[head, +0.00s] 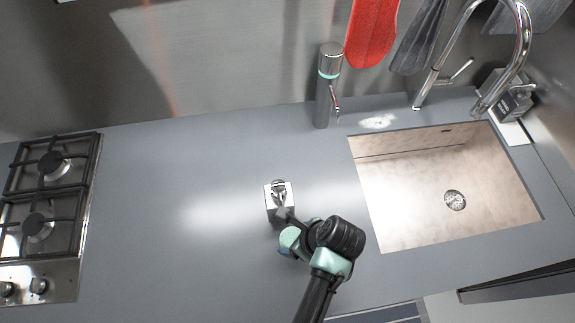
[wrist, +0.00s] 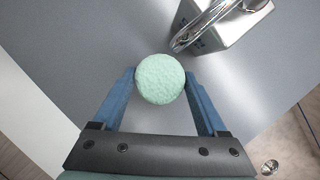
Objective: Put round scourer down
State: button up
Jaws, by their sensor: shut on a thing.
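The round scourer (wrist: 160,79) is a pale green, rough disc. In the wrist view it sits between the two blue fingertips of my gripper (wrist: 160,84), which are shut on it. In the head view the scourer (head: 290,237) shows as a small green round at the end of my arm, over the grey counter (head: 185,215). My gripper (head: 288,246) is partly hidden there by my wrist. I cannot tell whether the scourer touches the counter.
A small white-and-metal dispenser (head: 279,203) stands just beyond the gripper; it also shows in the wrist view (wrist: 232,24). The sink (head: 400,205) is to the right, the gas hob (head: 45,220) to the left. A cylindrical dispenser (head: 324,95) stands behind. Counter left of centre is clear.

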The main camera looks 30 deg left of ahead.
aim_at(289, 236)
jog(key=shift+w+a, duration=0.15)
jog(key=shift+a, duration=0.55)
jog(key=shift+a+p, duration=0.3)
jog(key=shift+a, duration=0.25)
notch_tip(289, 236, down, 2)
jog(key=shift+f, duration=0.25)
jog(key=shift+w+d+f, duration=0.1)
jog(key=shift+f, duration=0.45)
jog(key=shift+f, duration=0.15)
jog(key=o, duration=1.1)
